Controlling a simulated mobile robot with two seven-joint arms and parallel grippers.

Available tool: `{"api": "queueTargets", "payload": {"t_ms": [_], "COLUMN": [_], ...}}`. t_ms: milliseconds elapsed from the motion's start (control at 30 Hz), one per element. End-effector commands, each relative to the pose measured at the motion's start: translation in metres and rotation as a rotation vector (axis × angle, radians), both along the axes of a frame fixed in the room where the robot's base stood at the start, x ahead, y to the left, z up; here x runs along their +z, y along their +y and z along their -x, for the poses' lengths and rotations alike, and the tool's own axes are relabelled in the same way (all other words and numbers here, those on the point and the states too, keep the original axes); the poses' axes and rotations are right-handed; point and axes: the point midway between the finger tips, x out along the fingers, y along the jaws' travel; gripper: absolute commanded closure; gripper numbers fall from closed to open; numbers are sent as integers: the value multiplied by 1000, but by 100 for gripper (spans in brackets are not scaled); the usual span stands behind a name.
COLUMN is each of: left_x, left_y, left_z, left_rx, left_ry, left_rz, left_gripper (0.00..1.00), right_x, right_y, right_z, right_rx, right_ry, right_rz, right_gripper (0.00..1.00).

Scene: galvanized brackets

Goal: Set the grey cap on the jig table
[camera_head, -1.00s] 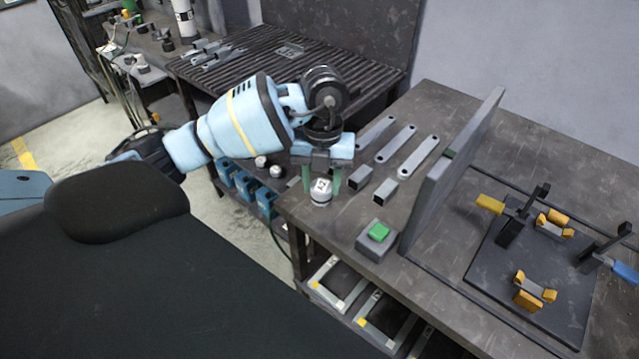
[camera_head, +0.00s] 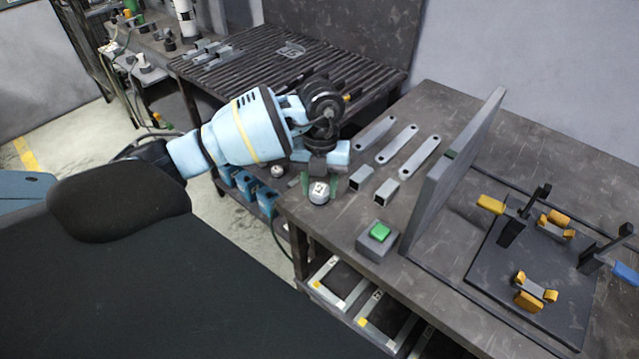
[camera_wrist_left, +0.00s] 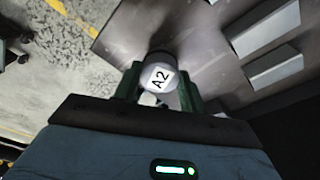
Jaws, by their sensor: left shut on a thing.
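The grey cap (camera_head: 319,194) is a small rounded piece with a white label at the near left corner of the jig table (camera_head: 450,262). In the left wrist view the cap (camera_wrist_left: 158,79) shows its label "A2" between two green fingers. My left gripper (camera_head: 319,186) comes over it from above and is shut on it. The gripper (camera_wrist_left: 158,95) hides part of the cap's side. I cannot tell whether the cap's underside touches the tabletop. My right gripper is not in view.
Flat grey bars (camera_head: 396,143) and two square tube pieces (camera_head: 386,190) lie just right of the gripper. A green-button box (camera_head: 378,238) and an upright grey panel (camera_head: 455,165) stand further right. Beyond is a clamp fixture (camera_head: 535,265). Blue bins (camera_head: 267,201) sit left, below the tabletop.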

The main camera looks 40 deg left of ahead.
Motion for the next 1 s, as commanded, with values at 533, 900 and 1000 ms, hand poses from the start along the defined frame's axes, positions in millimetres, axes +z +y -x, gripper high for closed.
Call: {"api": "queueTargets", "payload": {"t_ms": [533, 900, 1000], "left_x": [-3, 38, 59], "left_y": [0, 2, 3], "left_z": [0, -5, -7], "left_rx": [0, 0, 0], "left_ry": [0, -7, -6], "left_rz": [0, 0, 0], "left_gripper": [37, 37, 37], "right_x": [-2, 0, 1], "right_y": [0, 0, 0], "right_z": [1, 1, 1], "right_rx": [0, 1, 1], "right_ry": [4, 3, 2], "right_rz": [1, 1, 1], "right_gripper": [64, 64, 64]}}
